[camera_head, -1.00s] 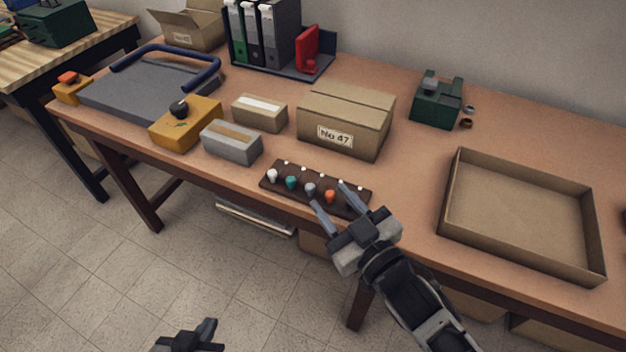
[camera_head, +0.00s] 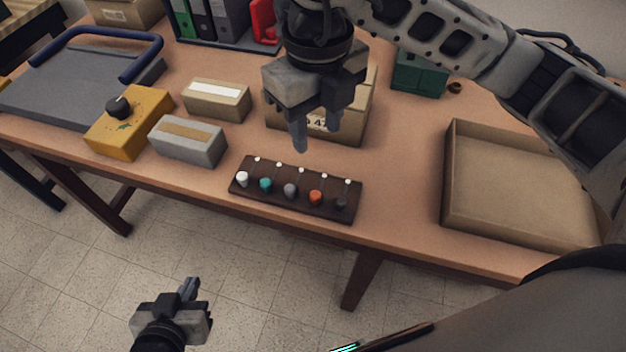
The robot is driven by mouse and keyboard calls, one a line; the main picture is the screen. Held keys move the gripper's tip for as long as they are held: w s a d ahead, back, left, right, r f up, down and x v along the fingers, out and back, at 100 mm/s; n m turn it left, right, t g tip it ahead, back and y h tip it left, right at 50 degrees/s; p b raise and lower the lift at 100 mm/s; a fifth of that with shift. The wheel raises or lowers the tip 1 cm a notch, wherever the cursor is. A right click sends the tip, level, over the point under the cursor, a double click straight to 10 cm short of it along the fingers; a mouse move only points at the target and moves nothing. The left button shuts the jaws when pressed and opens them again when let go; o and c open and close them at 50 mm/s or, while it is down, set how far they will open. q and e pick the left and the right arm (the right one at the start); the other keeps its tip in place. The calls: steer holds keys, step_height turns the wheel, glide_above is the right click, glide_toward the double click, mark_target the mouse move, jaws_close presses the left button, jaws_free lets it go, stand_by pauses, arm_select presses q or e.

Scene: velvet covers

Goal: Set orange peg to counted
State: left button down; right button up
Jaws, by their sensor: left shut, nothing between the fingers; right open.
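The orange peg (camera_head: 315,197) stands in a dark peg board (camera_head: 255,201) near the table's front edge. It is in the near row, between a grey peg (camera_head: 290,190) and a dark peg (camera_head: 341,203). A teal peg (camera_head: 265,184) and a white peg (camera_head: 242,178) stand further left. A row of small white dots runs along the board's far side, one behind each peg. My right gripper (camera_head: 316,143) is open and empty, pointing down above and behind the board, apart from the pegs. My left gripper (camera_head: 191,288) is shut and empty, low in front of the table.
A cardboard box (camera_head: 358,118) stands behind my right gripper. A grey box (camera_head: 188,141), a tan box (camera_head: 217,99) and a yellow box with a black knob (camera_head: 103,137) are to the left. A shallow cardboard tray (camera_head: 447,190) is at right. The table between board and tray is clear.

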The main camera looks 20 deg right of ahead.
mark_target(316, 194)
step_height(316, 194, down, 15)
steer(key=shift+s+f, duration=0.1)
steer(key=shift+s, duration=0.05)
stand_by(0.4)
